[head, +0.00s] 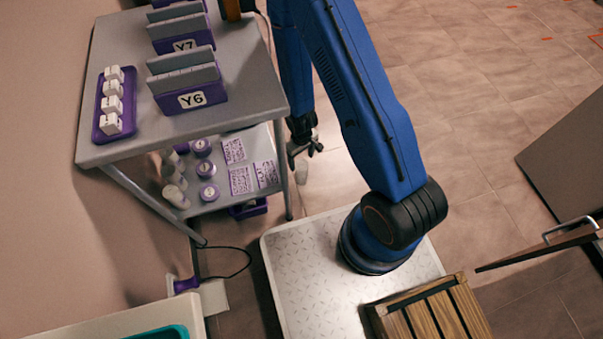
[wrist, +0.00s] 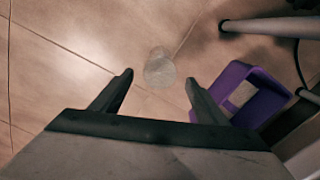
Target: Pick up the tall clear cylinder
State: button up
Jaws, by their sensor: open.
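The tall clear cylinder (wrist: 159,70) is on the tiled floor in the wrist view, seen from above as a pale, see-through round shape. It lies just beyond and between my fingertips, apart from both. In the head view the clear cylinder (head: 301,172) is a faint pale shape beside the cart's leg, below my gripper. My gripper (wrist: 158,80) is open and empty, with one dark finger on each side. In the head view my gripper (head: 304,150) hangs beside the cart, above the floor.
A grey cart (head: 135,152) stands left of my gripper, its leg (wrist: 268,26) close by. A purple bin (wrist: 229,90) sits right of my right finger. Purple holders labelled Y6 (head: 190,100) and Y7 (head: 183,45) stand on top. Floor (wrist: 90,35) to the left is clear.

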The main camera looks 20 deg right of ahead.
aim_at(302, 165)
jog(key=shift+f, duration=3.4)
grip_shut()
